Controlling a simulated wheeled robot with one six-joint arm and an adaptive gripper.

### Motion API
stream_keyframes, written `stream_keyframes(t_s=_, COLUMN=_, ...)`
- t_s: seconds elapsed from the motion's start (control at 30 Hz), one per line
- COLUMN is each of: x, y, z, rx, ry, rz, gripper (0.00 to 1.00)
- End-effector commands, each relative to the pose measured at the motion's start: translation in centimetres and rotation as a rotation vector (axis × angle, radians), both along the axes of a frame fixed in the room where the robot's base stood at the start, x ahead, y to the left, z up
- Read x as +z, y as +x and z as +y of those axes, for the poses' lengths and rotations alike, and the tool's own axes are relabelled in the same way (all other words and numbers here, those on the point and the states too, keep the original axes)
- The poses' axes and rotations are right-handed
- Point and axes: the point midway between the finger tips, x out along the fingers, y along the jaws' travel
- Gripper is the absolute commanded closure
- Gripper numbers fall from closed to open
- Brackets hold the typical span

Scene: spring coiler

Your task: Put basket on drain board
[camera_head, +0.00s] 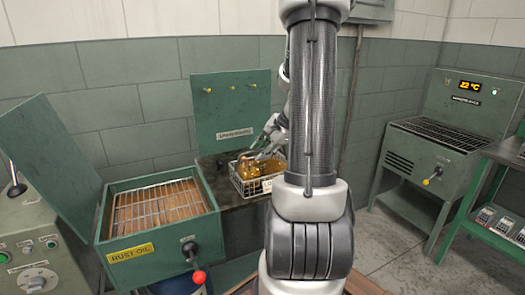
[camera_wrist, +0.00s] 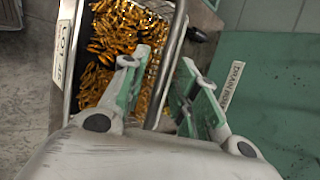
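The wire basket (camera_head: 240,184), filled with golden springs, is at the right part of the dark drain board (camera_head: 212,176); I cannot tell whether it rests fully on it. The board's green back panel (camera_head: 232,92) carries a label, partly readable as "DRAIN B" in the wrist view. In the wrist view the basket's springs (camera_wrist: 113,45) and a white lot tag (camera_wrist: 65,45) show. My gripper (camera_head: 262,153) is at the basket's far side. Its green fingers (camera_wrist: 165,88) stand apart, with the basket's metal rim between them and a visible gap. My arm hides the basket's right side.
The green rust oil tank (camera_head: 150,250) stands left with its lid (camera_head: 45,160) raised, a wire rack (camera_head: 158,207) inside and a red-knobbed lever (camera_head: 198,277) in front. A heater unit (camera_head: 430,155) with a grate and a side table (camera_head: 490,225) stand right. Floor between is clear.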

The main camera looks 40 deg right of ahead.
Motion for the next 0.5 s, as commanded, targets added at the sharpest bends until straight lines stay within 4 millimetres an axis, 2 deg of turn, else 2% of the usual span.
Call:
stream_keyframes(t_s=0.17, x=1.5, y=-0.8, z=-0.4, rx=-0.001, ry=-0.002, rz=-0.004, gripper=0.7)
stream_keyframes(t_s=0.5, x=7.5, y=-5.1, z=-2.0, rx=-0.002, ry=-0.004, rz=-0.003, gripper=0.7)
